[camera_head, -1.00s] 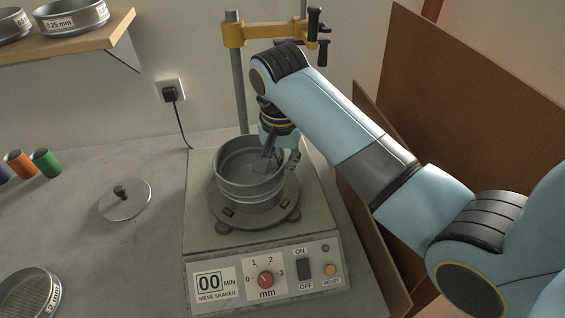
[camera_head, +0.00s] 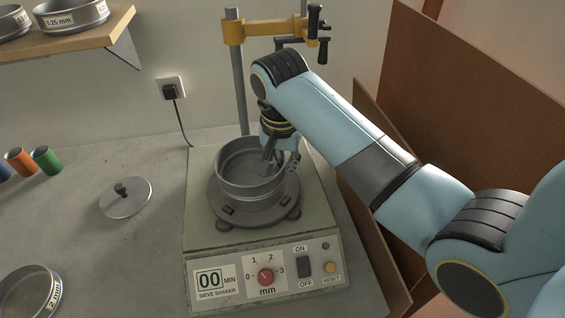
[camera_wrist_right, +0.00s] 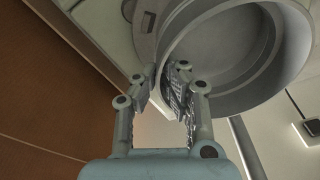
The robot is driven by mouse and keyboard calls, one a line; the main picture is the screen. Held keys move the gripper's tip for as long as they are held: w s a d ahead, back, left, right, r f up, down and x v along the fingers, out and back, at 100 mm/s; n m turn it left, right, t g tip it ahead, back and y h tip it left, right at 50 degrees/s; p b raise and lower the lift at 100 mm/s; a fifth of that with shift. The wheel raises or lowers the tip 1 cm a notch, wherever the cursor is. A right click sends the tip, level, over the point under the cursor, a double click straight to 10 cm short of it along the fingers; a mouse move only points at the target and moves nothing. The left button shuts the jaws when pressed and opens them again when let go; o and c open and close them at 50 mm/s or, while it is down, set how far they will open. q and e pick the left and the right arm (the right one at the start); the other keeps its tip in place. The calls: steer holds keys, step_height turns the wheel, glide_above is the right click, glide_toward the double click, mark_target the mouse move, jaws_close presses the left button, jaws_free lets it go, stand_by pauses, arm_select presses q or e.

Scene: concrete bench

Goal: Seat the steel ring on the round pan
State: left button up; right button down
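The steel ring (camera_head: 223,165) is a grey, open round band at the shaker's platform, roughly level. Its underside meets the round pan (camera_head: 250,203) below it; the seam is dim and I cannot tell whether it is fully down. My right gripper (camera_head: 276,164) is shut on the ring's right wall, one finger inside and one outside. The right wrist view shows the fingertips (camera_wrist_right: 162,72) on either side of the wall of the ring (camera_wrist_right: 215,85). My left gripper is not in view.
The sieve shaker (camera_head: 205,235) carries the pan, with a post and yellow clamp (camera_head: 265,30) behind. A knobbed lid (camera_head: 125,198) and a 2 mm sieve (camera_head: 28,292) lie on the bench to the left. A brown panel (camera_head: 470,100) stands at the right.

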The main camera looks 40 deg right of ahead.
steer(key=c, duration=1.4)
jaws_free()
steer(key=r, duration=0.7)
steer(key=shift+s+a+r, duration=0.2)
steer(key=shift+s+a, duration=0.1)
steer(key=shift+a, duration=0.05)
